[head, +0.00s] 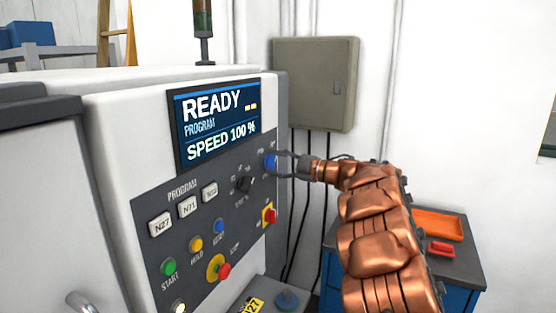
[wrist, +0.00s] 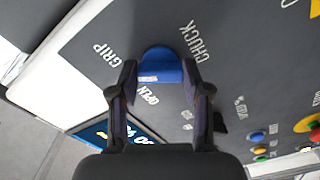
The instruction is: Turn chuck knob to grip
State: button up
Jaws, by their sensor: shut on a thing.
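The blue chuck knob (wrist: 160,62) is on the dark control panel, between the words GRIP, OPEN and CHUCK in the wrist view. A pale mark on it lies at the edge nearest OPEN. GRIP is to its left and CHUCK to its upper right. My gripper (wrist: 160,78) is shut on the knob, with one dark finger on each side of it. In the head view the knob (head: 270,161) shows at the panel's right edge, below the display. My gripper (head: 284,165) reaches it from the right and hides part of its labels.
A black selector knob (head: 243,183) sits just left of the chuck knob. A red-and-yellow switch (head: 269,215) and a red emergency button (head: 224,270) are lower on the panel. The display (head: 218,122) reads READY. A blue cabinet with an orange tray (head: 438,224) stands behind my arm.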

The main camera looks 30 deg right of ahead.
dwell(0.4)
jog(key=o, duration=1.2)
jog(key=shift+c, duration=0.2)
jog(key=v, duration=1.2)
